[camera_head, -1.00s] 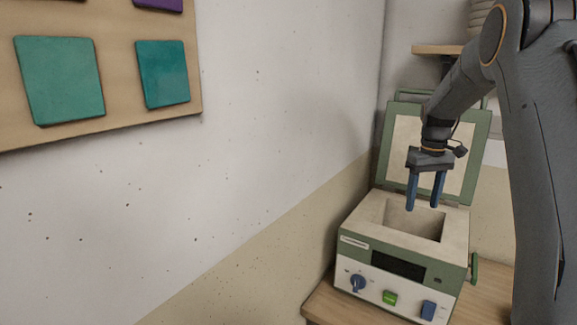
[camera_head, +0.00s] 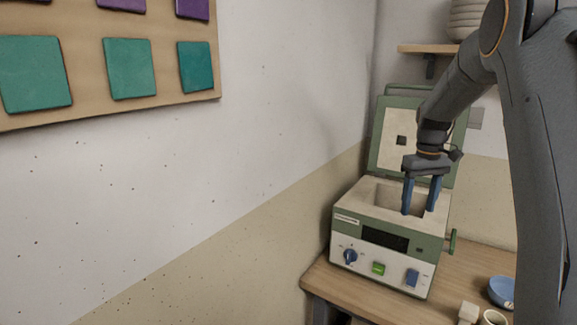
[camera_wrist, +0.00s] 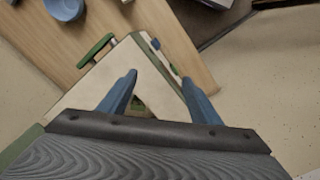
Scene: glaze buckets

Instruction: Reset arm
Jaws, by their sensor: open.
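My gripper (camera_head: 421,196) is open, with its two blue fingers pointing down and spread apart in the head view. It appears in front of the square opening of a small green and white kiln (camera_head: 375,245), whose lid (camera_head: 392,140) stands raised behind it. Nothing shows between the fingers. In the wrist view my gripper (camera_wrist: 167,95) also shows open and empty, with the pale top and green handle (camera_wrist: 97,50) of the kiln beyond it. How high the fingertips are above the opening is hard to tell.
The kiln stands on a wooden table (camera_head: 465,275) against the wall. A blue bowl (camera_head: 501,290) and small pale pieces (camera_head: 468,312) lie at the table's right. A shelf (camera_head: 425,48) with stacked plates (camera_head: 467,18) is above. A board with coloured tiles (camera_head: 130,68) hangs at left.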

